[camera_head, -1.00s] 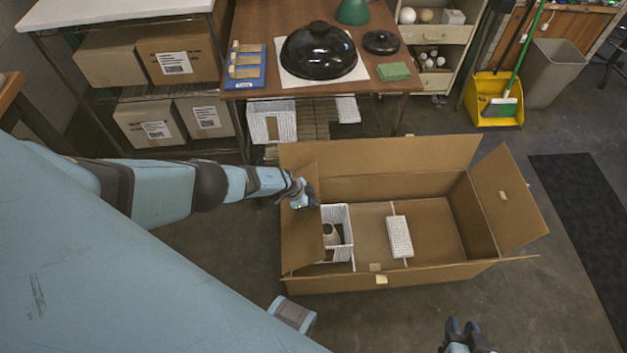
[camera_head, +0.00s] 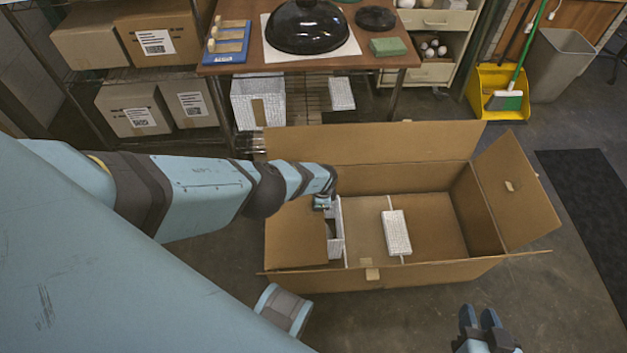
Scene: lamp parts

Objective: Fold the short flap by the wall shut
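A large open cardboard box (camera_head: 420,268) stands on the floor. Its short left flap (camera_head: 295,232) is swung inward and lies nearly flat over the left end, covering part of a white basket (camera_head: 337,240). My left gripper (camera_head: 323,203) is at this flap's upper right edge, pointing down; its fingers are too small and hidden to tell their opening. The short right flap (camera_head: 517,188) stands out, open. The long far flap (camera_head: 375,143) and the long near flap (camera_head: 400,274) are also open. My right gripper (camera_head: 479,316) is open and empty, in front of the box.
A white block (camera_head: 396,232) lies inside the box. A table (camera_head: 215,68) with a black lamp shade (camera_head: 307,27) stands behind, beside a shelf of cartons (camera_head: 135,108). A yellow dustpan (camera_head: 490,88) and a dark mat (camera_head: 590,200) are at right.

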